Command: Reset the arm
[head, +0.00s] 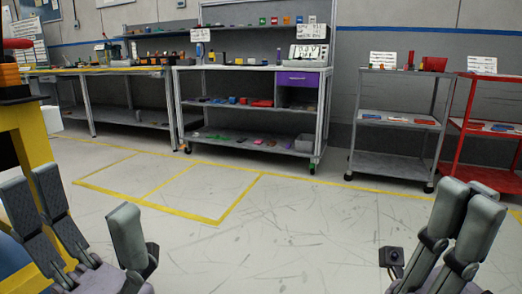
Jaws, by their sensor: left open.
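My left gripper (88,200) is at the lower left of the head view. Its grey fingers stand apart, with two on the left and one on the right, and nothing shows between them. My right gripper (463,200) is at the lower right. Its grey fingers point up and overlap closely in this view, so I cannot tell whether they are open or shut. No held object shows in it. Both grippers are over the floor in front of me, well short of the benches. The rest of both arms is out of view.
A workbench with a purple drawer (298,79) stands at the back, with another bench (105,71) to its left. A grey cart (393,159) and a red cart (490,134) stand at the right. Yellow tape (240,199) marks the open floor between.

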